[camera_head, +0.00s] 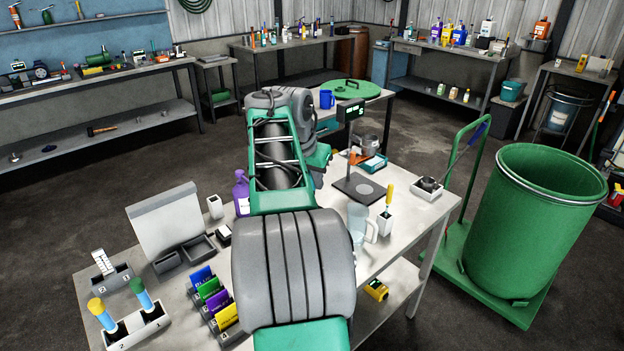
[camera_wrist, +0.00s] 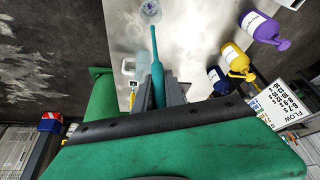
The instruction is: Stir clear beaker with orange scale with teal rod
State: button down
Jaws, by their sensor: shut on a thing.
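The teal rod (camera_wrist: 156,65) shows in the wrist view, held between the dark fingers of my gripper (camera_wrist: 159,84), which is shut on it. The rod's far end reaches a round clear vessel (camera_wrist: 150,11) at the top edge, seen from above. I cannot tell whether the tip is inside it or over it, and no orange scale can be read there. A clear jug with a handle (camera_wrist: 129,68) stands left of the rod; it also shows in the head view (camera_head: 357,222). In the head view my arm hides the gripper, the rod and the round vessel.
A green barrel (camera_head: 535,230) on a trolley stands right. Grey floor is open behind.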

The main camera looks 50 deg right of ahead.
notch_tip(320, 180, down, 15)
jog(key=b, duration=1.2)
jog(key=shift+b, duration=0.35)
jog(key=shift+a, duration=0.1)
